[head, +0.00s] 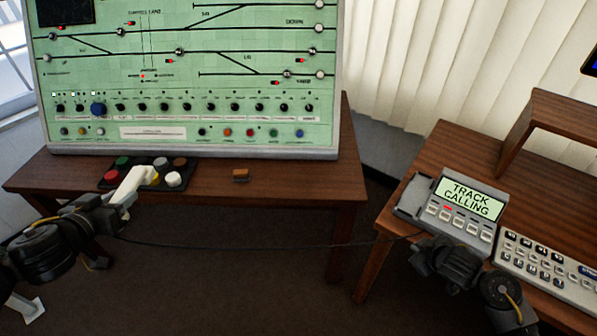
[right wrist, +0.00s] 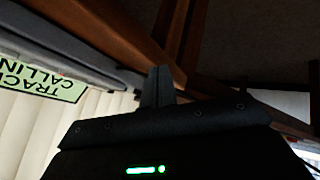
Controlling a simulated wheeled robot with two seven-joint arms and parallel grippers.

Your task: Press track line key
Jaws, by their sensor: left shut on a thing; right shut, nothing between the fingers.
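The phone unit (head: 465,205) stands at the front left of the right desk. Its screen (head: 468,197) reads "TRACK CALLING"; part of it also shows upside down in the right wrist view (right wrist: 40,82). Small keys (head: 458,222) run below the screen, with a red light (head: 448,209) near the left ones; I cannot read their labels. My right gripper (right wrist: 157,86) is shut and empty, close to the unit's front edge; contact is unclear. My left gripper (head: 122,200) is shut on a pale handset-like thing (head: 134,184), with a dark cord (head: 260,246) running toward the phone unit.
A green signalling panel (head: 190,90) stands on the left table. A keyboard (head: 550,268) lies right of the phone unit. Open floor separates the two tables.

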